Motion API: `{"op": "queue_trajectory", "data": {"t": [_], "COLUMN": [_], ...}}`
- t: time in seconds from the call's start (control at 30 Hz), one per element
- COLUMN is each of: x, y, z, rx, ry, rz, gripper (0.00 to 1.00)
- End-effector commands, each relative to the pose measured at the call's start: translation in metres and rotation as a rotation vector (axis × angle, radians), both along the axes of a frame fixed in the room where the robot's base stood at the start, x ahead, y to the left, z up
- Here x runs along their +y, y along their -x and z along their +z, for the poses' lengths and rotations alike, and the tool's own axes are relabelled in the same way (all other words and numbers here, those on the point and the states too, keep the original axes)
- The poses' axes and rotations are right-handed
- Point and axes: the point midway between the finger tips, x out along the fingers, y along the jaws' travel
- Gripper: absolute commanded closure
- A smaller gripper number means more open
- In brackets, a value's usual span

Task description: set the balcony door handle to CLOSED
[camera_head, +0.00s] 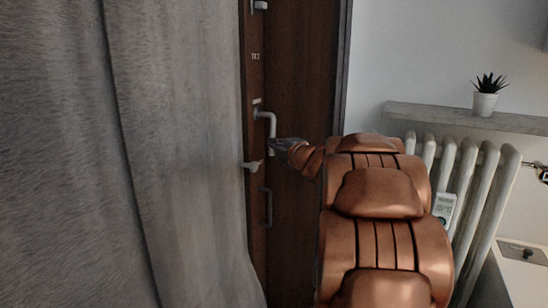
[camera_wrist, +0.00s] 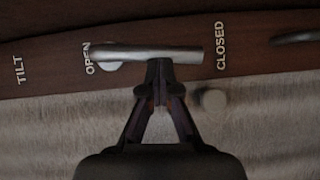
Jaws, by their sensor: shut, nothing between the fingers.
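The balcony door handle (camera_head: 266,117) is a grey lever on the brown door (camera_head: 300,60). It hangs downward in the head view. In the wrist view the handle (camera_wrist: 185,54) is a silver bar running from beside the OPEN label (camera_wrist: 88,58) towards the CLOSED label (camera_wrist: 220,47), its free end just short of that label. My gripper (camera_head: 280,146) is beside the lower part of the lever. In the wrist view my gripper (camera_wrist: 160,66) is shut, its fingertips together at the bar's lower edge with nothing between them. I cannot tell whether they touch the bar.
The grey curtain (camera_head: 180,150) hangs close on the left. A small light knob (camera_head: 251,165) and a dark pull bar (camera_head: 268,206) are below the handle. A white radiator (camera_head: 490,185), a shelf (camera_head: 440,115) and a potted plant (camera_head: 486,103) stand to the right.

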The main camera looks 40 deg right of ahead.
Motion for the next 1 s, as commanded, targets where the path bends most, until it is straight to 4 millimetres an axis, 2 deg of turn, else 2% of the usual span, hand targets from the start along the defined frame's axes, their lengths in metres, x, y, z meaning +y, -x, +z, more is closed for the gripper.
{"op": "queue_trajectory", "data": {"t": [0.03,0.4,1.0], "x": [-0.0011,-0.0063,-0.0067], "y": [-0.0005,-0.0024,-0.0028], "z": [-0.0059,-0.0046,-0.003], "rx": [-0.007,-0.038,-0.042], "ry": [0.015,0.078,0.087], "rz": [0.0,-0.001,0.0], "gripper": [1.0,1.0,1.0]}}
